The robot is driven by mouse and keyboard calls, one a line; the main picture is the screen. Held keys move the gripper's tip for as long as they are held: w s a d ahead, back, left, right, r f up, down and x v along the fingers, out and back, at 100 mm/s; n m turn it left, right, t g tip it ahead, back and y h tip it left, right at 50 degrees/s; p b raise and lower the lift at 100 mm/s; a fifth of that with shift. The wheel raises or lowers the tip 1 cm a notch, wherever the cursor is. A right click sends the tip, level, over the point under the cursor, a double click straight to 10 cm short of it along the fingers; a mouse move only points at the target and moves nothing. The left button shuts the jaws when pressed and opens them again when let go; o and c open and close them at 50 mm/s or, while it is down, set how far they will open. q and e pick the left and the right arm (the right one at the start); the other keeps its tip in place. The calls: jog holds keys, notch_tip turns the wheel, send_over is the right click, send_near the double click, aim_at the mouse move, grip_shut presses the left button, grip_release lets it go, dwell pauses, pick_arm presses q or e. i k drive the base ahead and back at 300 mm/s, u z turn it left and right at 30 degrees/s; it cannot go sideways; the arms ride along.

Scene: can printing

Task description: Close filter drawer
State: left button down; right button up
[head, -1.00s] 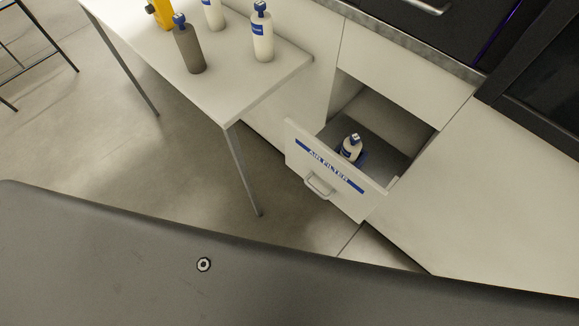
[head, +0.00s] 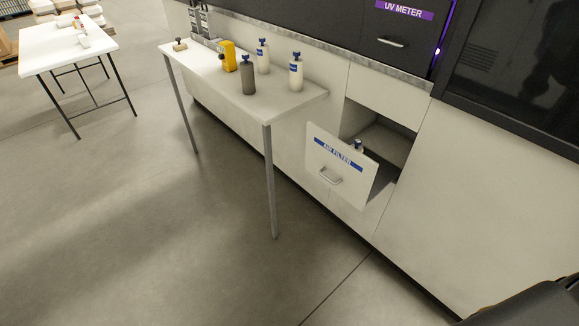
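The filter drawer (head: 336,185) is white, with a blue "AIR FILTER" label and a metal handle (head: 331,177) on its front. It is pulled out of the white cabinet in the head view, right of centre. A white bottle with a blue cap (head: 358,147) stands inside it, mostly hidden behind the drawer front. Neither of my grippers is in view.
A white table (head: 281,102) with several bottles and a yellow item (head: 229,55) stands left of the drawer; its front leg is near the drawer. A second table (head: 66,45) is at the far left. The floor (head: 190,250) before the drawer is clear.

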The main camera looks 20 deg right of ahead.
aim_at(358, 177)
jog(key=z, duration=0.8)
jog(key=i, duration=0.85)
jog(key=z, duration=0.6)
